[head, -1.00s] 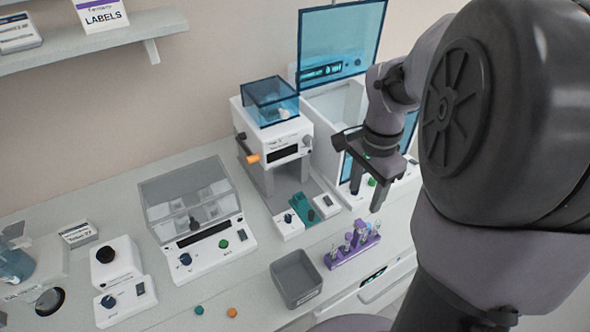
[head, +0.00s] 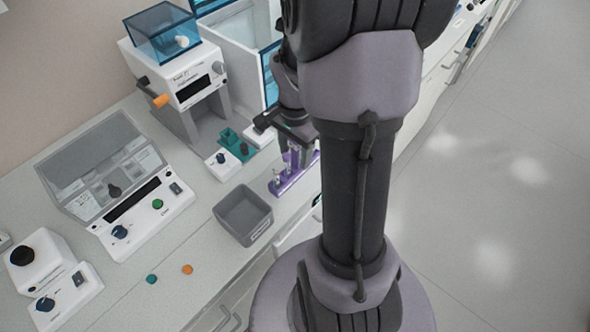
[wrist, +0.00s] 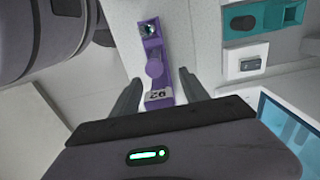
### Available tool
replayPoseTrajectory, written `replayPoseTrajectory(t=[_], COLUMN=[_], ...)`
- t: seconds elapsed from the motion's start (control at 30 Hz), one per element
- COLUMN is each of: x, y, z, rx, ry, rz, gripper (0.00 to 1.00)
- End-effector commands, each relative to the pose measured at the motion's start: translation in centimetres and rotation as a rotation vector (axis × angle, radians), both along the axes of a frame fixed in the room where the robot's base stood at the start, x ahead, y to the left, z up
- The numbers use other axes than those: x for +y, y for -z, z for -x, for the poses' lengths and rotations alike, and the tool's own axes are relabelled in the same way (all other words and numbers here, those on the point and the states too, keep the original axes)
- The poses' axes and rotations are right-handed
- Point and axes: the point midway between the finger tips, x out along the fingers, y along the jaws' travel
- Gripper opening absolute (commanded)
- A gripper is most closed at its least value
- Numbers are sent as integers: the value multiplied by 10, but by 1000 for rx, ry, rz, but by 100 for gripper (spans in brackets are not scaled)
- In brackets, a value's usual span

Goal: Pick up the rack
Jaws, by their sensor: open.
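The purple rack (head: 290,178) stands on the bench near its front edge, with several tubes in it, partly hidden behind my arm in the head view. In the wrist view the rack (wrist: 153,62) runs between my fingers, with a purple knob on top, a tube at its far end and a label reading 92 at the near end. My gripper (wrist: 158,88) is open, with one finger on each side of the rack and a gap to both. In the head view my gripper (head: 283,150) is close above the rack.
A grey bin (head: 243,214) stands left of the rack. A teal block (head: 237,145) sits behind it, by a white and grey machine (head: 180,75). A machine with a clear lid (head: 115,185) and two loose caps (head: 187,269) are farther left.

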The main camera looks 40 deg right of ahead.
Motion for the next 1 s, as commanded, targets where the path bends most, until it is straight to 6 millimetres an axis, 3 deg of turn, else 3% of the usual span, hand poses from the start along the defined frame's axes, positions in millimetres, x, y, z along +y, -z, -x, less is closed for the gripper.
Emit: replayPoseTrajectory(t=[0.07, 0.33, 0.73, 1.0], x=[0, 0, 0, -1], y=[-1, -1, -4, -28], z=[0, 0, 0, -1], rx=[0, 0, -1, -2], ry=[0, 0, 0, 0], rz=[0, 0, 1, 2], gripper=[51, 0, 0, 0])
